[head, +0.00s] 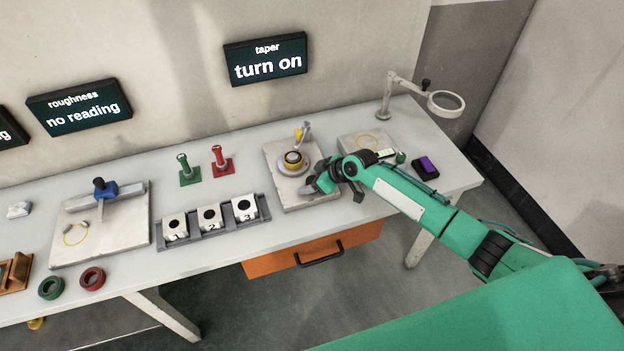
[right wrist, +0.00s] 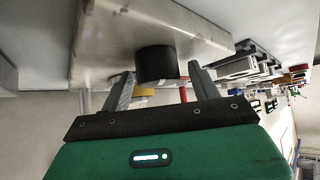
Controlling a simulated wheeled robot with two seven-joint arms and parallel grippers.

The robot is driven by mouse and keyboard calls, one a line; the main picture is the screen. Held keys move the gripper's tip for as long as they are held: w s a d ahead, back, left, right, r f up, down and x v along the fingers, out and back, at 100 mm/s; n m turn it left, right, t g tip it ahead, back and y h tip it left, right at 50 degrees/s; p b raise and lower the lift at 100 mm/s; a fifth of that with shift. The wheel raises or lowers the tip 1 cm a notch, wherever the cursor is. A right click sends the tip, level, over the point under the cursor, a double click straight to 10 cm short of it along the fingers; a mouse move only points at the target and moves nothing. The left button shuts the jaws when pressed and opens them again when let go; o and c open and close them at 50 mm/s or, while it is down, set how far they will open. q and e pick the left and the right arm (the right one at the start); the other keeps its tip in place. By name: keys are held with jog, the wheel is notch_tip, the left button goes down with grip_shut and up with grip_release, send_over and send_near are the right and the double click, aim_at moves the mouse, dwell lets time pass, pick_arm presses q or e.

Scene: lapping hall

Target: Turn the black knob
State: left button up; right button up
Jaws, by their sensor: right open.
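The black knob (right wrist: 156,63) shows in the right wrist view as a short dark cylinder on a pale grey plate (right wrist: 110,35). My right gripper (right wrist: 163,82) is open, with one grey finger on each side of the knob and visible gaps between. In the head view my right gripper (head: 318,184) is at the front right part of the grey plate (head: 276,158) that carries a round gauge with a brass ring (head: 293,160). I cannot make out the knob there; the gripper probably hides it. My left gripper is not in view.
A screen (head: 265,60) reads "taper turn on". A rack with numbered blocks (head: 209,216) stands left of the plate. A purple-topped black box (head: 426,168) and a magnifier stand (head: 446,103) are to the right. An orange drawer (head: 312,250) hangs under the bench.

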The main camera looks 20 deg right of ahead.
jog(key=c, duration=1)
jog(key=shift+o, duration=0.2)
jog(key=shift+r+m+p, duration=0.25)
jog(key=shift+m+p, duration=0.15)
jog(key=shift+p, duration=0.45)
jog(key=m+t+h+p, duration=0.2)
jog(key=m+h+p, duration=0.1)
jog(key=p, duration=0.3)
jog(key=shift+m+p, duration=0.35)
jog(key=shift+m, duration=0.25)
jog(key=shift+m+h+p, duration=0.6)
jog(key=shift+m, duration=0.1)
jog(key=shift+w+d+f+m+t+h+p, duration=0.1)
jog(key=shift+f+m+t+h+p, duration=0.1)
jog(key=shift+m+t+h+p, duration=0.35)
jog(key=shift+m, duration=0.25)
jog(key=o, duration=1)
jog(key=shift+c, duration=0.2)
